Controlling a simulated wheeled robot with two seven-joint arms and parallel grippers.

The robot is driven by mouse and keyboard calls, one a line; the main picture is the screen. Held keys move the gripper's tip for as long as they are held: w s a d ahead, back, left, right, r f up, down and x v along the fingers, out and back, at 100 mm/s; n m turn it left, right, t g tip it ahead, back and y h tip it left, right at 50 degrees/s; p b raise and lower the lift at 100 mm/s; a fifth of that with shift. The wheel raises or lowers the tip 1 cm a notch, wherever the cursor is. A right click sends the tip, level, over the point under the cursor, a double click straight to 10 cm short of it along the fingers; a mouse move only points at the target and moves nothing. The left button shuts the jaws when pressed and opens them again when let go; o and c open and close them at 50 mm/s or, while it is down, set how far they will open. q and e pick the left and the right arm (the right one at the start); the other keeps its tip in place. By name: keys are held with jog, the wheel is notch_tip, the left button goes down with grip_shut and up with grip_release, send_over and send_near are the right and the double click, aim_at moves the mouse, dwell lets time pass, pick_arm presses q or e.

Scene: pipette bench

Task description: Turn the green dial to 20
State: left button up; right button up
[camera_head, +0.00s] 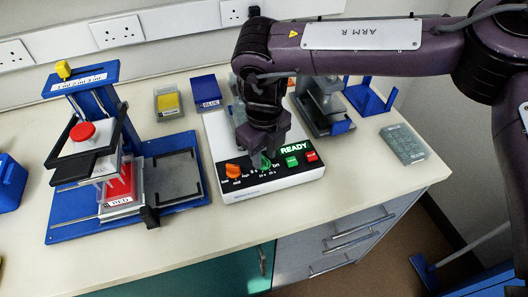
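The green dial (265,163) sits on the black front panel of a white device (290,181), in the middle of the picture. My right gripper (263,149) points down directly over the dial, and its fingers hide the dial's upper part. I cannot tell whether the fingers touch the dial or are closed on it. The dial's exact pointer position is too small to read; small time marks are printed below it. The panel's display (294,148) reads READY in green. My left gripper is not in view.
On the same panel are an orange dial (233,170), a green button (292,161) and a red button (311,156). A blue press-like stand (60,232) with a red knob (82,131) stands at left. A grey rack (403,144) lies at right. The front counter strip is clear.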

aim_at(264, 158)
notch_tip(264, 158, up, 8)
jog(key=shift+f+b, duration=0.1)
jog(key=shift+b, duration=0.6)
jog(key=shift+f, duration=0.1)
